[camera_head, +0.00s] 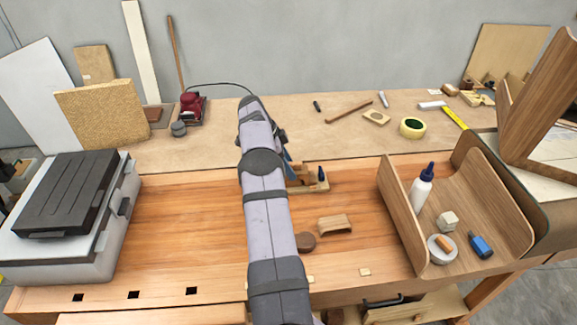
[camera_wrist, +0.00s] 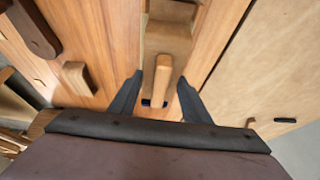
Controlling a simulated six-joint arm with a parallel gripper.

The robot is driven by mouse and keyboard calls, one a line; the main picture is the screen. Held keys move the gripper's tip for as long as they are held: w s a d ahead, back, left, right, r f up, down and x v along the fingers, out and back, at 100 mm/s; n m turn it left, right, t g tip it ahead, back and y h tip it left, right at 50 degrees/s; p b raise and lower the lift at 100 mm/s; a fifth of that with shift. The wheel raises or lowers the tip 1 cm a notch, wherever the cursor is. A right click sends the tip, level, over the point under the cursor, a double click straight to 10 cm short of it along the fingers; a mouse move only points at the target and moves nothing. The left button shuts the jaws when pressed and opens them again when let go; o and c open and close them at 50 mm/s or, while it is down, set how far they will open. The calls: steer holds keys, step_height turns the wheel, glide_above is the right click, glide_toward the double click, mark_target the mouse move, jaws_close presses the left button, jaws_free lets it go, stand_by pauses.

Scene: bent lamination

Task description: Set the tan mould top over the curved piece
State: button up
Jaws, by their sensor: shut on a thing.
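My gripper (camera_wrist: 160,92) has its two dark fingers on either side of a narrow tan bar, which I take for the grip of the tan mould top (camera_wrist: 164,72). A wider tan block (camera_wrist: 169,24) lies just beyond the bar; whether the two are joined is hard to tell. In the head view a small tan wooden assembly (camera_head: 312,187) with a dark blue part sits on the bench, partly hidden by my arm. A small arched wooden piece (camera_head: 336,222), the only plainly curved one, lies apart on the bench nearer the front. It also shows in the wrist view (camera_wrist: 76,76).
A dark brown round block (camera_head: 305,241) lies beside the arched piece. A curved wooden tray (camera_head: 402,205) at right holds a white bottle (camera_head: 422,187) and small items. A grey and black machine (camera_head: 75,195) stands at left. The bench left of my arm is clear.

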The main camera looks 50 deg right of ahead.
stand_by(0.4)
steer(key=o, duration=1.8)
steer(key=shift+f, duration=0.1)
steer(key=shift+r+p, duration=2.6)
steer(key=shift+r, duration=1.45)
